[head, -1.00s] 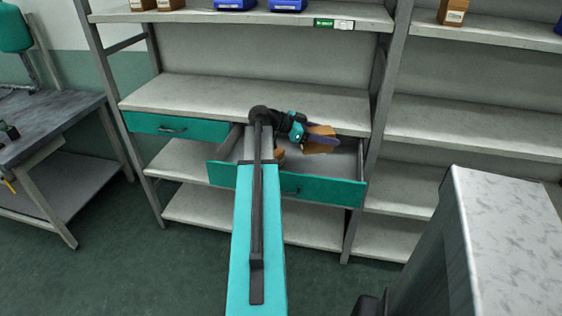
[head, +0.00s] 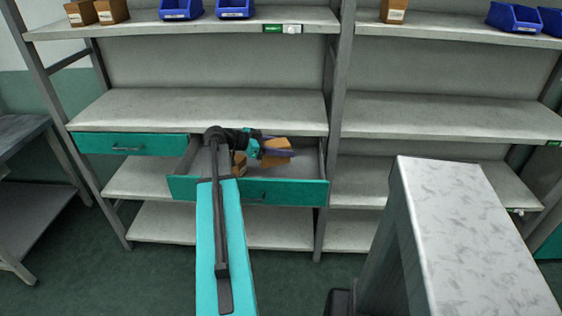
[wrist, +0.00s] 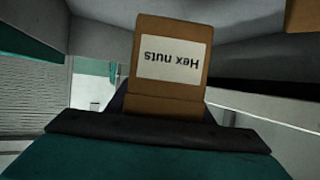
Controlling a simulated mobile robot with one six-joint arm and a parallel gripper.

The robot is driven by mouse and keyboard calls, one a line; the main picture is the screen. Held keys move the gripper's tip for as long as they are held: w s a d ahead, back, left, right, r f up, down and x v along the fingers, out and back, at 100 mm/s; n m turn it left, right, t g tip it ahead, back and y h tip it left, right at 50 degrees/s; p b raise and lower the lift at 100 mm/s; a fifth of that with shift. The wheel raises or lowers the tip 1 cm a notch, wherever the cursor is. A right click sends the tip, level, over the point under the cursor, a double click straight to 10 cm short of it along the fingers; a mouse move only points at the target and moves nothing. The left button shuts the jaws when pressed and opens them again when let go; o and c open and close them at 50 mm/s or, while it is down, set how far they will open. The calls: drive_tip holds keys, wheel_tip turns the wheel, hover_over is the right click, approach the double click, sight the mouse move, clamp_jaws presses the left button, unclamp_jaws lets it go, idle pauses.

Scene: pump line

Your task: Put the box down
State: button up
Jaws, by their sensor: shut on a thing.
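My gripper (head: 281,152) is shut on a brown box (head: 275,143), its dark fingers across the box's side. The box is above the open drawer (head: 300,193), towards its right part. I cannot tell whether the box touches the drawer floor. In the wrist view the same box (wrist: 168,95) fills the middle, with a white "Hex nuts" label upside down in the picture. Its lower end is hidden behind the gripper body.
Another brown box (head: 239,164) is in the drawer, left of the held box. A shut teal drawer (head: 130,144) is to the left. The shelf board (head: 200,108) above the drawer is bare. Blue bins (head: 236,9) and brown boxes (head: 112,11) stand on the top shelf.

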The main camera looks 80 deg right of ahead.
sight(283, 160)
drive_tip(key=shift+f, duration=1.1)
drive_tip(key=shift+f, duration=0.1)
drive_tip(key=shift+f+p, duration=0.35)
drive_tip(key=shift+f, duration=1.4)
drive_tip(key=shift+f, duration=0.15)
drive_tip(key=o, duration=1.2)
drive_tip(key=shift+r, duration=0.2)
drive_tip(key=b+v, duration=0.2)
drive_tip(key=v, duration=0.8)
drive_tip(key=shift+w+a+f, duration=0.1)
drive_tip(key=shift+w+a, duration=0.05)
drive_tip(key=shift+w, duration=0.05)
drive_tip(key=shift+v, duration=0.8)
